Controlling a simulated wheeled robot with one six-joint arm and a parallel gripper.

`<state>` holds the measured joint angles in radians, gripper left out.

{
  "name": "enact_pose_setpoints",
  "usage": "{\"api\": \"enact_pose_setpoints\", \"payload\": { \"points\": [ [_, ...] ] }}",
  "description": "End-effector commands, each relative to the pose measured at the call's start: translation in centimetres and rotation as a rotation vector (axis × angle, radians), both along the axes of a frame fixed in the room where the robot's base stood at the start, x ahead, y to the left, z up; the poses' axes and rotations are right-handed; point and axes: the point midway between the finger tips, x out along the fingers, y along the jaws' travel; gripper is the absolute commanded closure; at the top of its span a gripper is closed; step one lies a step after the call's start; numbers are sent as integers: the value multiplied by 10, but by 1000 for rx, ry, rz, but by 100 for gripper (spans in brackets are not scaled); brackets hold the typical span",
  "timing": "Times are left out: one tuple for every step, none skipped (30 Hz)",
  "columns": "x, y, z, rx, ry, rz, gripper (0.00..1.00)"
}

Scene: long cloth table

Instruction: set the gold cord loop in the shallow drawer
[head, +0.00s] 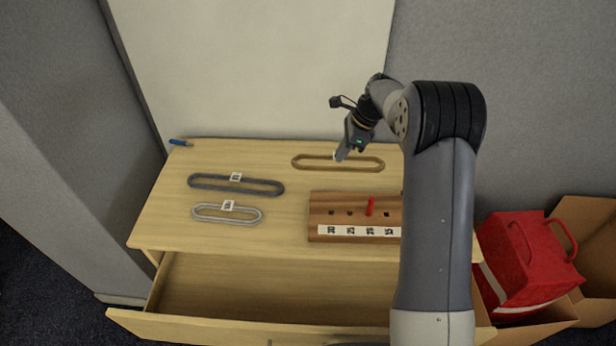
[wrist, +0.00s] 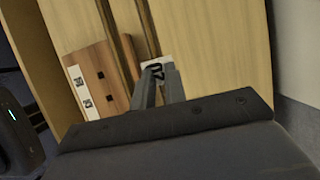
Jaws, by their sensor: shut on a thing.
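The gold cord loop (head: 355,169) is a long, narrow brown-gold oval at the back of the wooden table top. It looks flat, and I cannot tell whether it touches the top or is just above it. My gripper (head: 340,156) is shut on the loop near its middle. In the wrist view, my fingertips (wrist: 157,78) are at a white tag, and the loop's sides (wrist: 147,28) run away from them. The shallow drawer (head: 265,285) is pulled open below the front edge of the top. Its visible floor is bare, and my arm covers its right part.
A dark grey loop (head: 208,187) and a silver loop (head: 243,221), both tagged, lie left on the top. A wooden block (head: 320,222) with holes and a red peg (head: 370,206) stands in front of the gold loop. A blue pen (head: 181,142) lies back left. A red bag (head: 522,262) sits right.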

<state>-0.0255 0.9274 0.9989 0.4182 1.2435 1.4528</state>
Motion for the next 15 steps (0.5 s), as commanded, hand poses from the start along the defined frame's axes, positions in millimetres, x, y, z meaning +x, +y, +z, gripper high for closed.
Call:
{"api": "enact_pose_setpoints", "payload": {
  "points": [
    [0, 0, -8, 0, 1, 0, 100],
    [0, 0, -12, 0, 2, 0, 100],
    [0, 0, -18, 0, 2, 0, 100],
    [-1, 0, -23, 0, 3, 1, 100],
    [-1, 0, -28, 0, 4, 1, 100],
    [-1, 0, -36, 0, 4, 0, 100],
    [-1, 0, -42, 0, 5, 0, 100],
    [-1, 0, -47, 0, 4, 1, 100],
    [-1, 0, -54, 0, 4, 2, 100],
    [-1, 0, -58, -1, 3, 1, 100],
    [-1, 0, -61, -1, 2, 1, 100],
    [0, 0, -64, 0, 1, 0, 100],
    [0, 0, -66, 0, 1, 0, 100],
    [0, 0, -68, 0, 1, 0, 100],
    [0, 0, -71, 0, 1, 0, 100]
  ]
}}
